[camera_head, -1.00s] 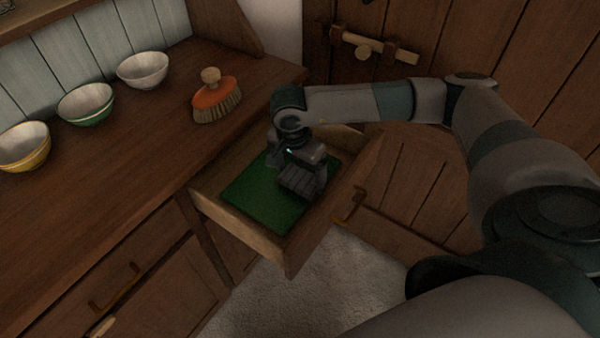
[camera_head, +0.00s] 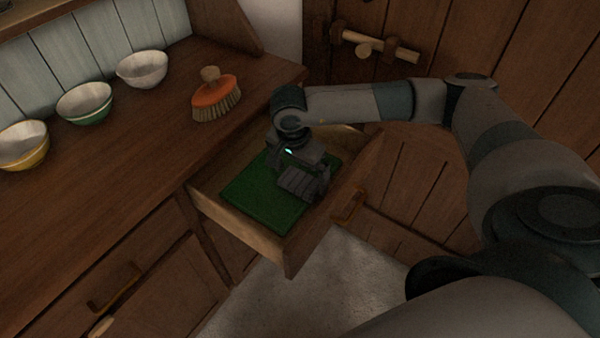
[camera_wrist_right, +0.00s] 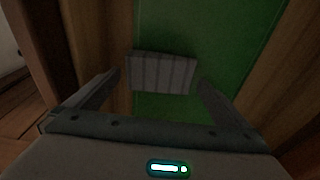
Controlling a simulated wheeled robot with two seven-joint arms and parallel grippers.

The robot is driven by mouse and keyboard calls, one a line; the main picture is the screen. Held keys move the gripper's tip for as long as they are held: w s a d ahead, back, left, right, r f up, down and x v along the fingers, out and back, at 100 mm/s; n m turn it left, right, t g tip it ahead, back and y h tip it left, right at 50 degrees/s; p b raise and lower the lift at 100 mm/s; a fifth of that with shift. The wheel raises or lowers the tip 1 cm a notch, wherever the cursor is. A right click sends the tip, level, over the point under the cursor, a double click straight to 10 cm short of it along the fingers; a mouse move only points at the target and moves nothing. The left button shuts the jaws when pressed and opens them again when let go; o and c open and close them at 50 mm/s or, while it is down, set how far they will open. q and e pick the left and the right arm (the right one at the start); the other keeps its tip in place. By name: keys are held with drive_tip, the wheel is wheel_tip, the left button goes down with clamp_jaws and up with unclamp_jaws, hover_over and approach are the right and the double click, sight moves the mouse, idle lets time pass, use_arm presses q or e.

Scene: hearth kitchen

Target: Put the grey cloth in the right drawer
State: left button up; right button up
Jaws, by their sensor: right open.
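The grey cloth (camera_head: 298,185) is a small folded piece with ribbed stripes. It lies on the green bottom of the pulled-out right drawer (camera_head: 238,217). In the right wrist view the cloth (camera_wrist_right: 160,72) sits between and just beyond my fingertips, with a gap on each side. My right gripper (camera_head: 297,176) is down inside the drawer, over the cloth, with its fingers spread; it also shows in the right wrist view (camera_wrist_right: 161,84). The cloth's far side is partly hidden by the gripper in the head view. My left gripper is out of view.
An orange brush (camera_head: 216,97) stands on the counter (camera_head: 150,130) behind the drawer. A white bowl (camera_head: 142,70), a green bowl (camera_head: 85,104) and a yellow bowl (camera_head: 22,146) line the back. A shut drawer (camera_head: 110,275) is at left. A wooden door (camera_head: 500,90) stands close at right.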

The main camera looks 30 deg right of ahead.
sight(296, 184)
drive_tip(key=shift+r+p, duration=0.6)
drive_tip(key=shift+p, duration=0.05)
drive_tip(key=shift+r, duration=0.3)
use_arm(q)
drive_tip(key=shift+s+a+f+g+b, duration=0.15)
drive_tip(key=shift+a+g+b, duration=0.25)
drive_tip(key=shift+b, duration=0.6)
use_arm(e)
wheel_tip(296, 184, up, 11)
drive_tip(key=a, duration=0.1)
drive_tip(key=shift+s+a, duration=0.35)
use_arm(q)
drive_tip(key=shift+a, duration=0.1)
